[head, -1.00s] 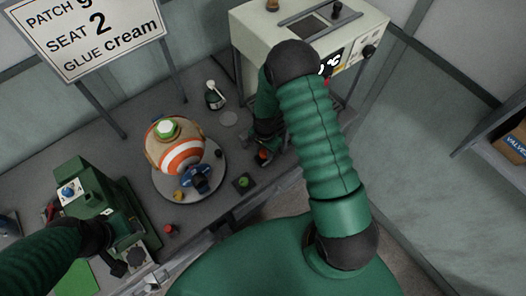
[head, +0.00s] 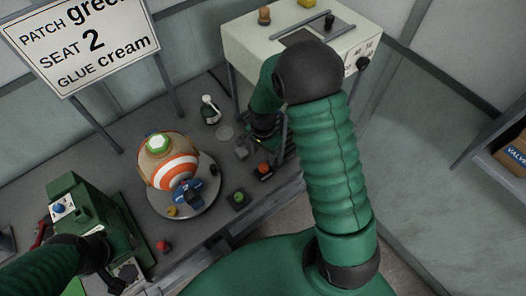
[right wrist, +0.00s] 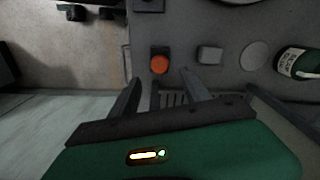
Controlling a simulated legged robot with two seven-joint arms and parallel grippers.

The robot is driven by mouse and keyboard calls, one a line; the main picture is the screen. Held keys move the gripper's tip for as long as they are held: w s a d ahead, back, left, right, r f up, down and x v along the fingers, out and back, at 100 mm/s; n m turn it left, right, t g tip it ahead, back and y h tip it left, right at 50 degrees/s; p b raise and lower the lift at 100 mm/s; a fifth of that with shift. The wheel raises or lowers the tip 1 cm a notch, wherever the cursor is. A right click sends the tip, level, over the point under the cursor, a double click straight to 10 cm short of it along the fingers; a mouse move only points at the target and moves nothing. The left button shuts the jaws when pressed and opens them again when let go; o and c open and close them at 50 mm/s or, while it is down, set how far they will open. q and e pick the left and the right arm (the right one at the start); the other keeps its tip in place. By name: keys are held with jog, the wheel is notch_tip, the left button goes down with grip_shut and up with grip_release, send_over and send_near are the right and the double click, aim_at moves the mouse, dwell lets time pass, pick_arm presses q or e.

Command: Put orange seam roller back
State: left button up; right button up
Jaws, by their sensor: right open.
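The orange seam roller, seen as an orange top on a dark block (head: 264,170), stands near the bench's front edge. In the right wrist view its orange round top (right wrist: 160,63) shows just beyond the fingertips. My right gripper (right wrist: 160,80) is open with nothing between its fingers. In the head view the right gripper (head: 262,141) is partly hidden by its own arm and is behind the roller, apart from it. My left gripper (head: 98,246) is beside the green machine (head: 88,212) at the left; its fingers are hidden.
A striped ball (head: 178,172) sits on a round plate. A grey block (head: 241,153), a green-topped block (head: 238,197), a red-topped block (head: 163,246) and a bottle (head: 210,110) stand on the bench. A pale machine (head: 250,45) stands behind my right arm.

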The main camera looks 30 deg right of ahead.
pick_arm(q)
jog(key=shift+a+f+b, duration=0.4)
jog(key=shift+f+b, duration=0.15)
jog(key=shift+f, duration=0.05)
jog(key=shift+a+f+b, duration=0.4)
jog(key=shift+f+b, duration=0.1)
jog(key=shift+f, duration=0.1)
pick_arm(e)
jog(key=s+a+r+n+t, duration=0.2)
jog(key=s+a+r+n, duration=0.6)
jog(key=n, duration=0.6)
jog(key=shift+s+a+r+t, duration=0.3)
jog(key=shift+s+a+r, duration=0.1)
jog(key=shift+s+a, duration=0.3)
jog(key=shift+d, duration=0.1)
pick_arm(q)
jog(key=shift+w+d, duration=0.1)
jog(key=shift+d, duration=0.25)
pick_arm(e)
jog(key=shift+d+f, duration=0.1)
jog(key=shift+d, duration=0.2)
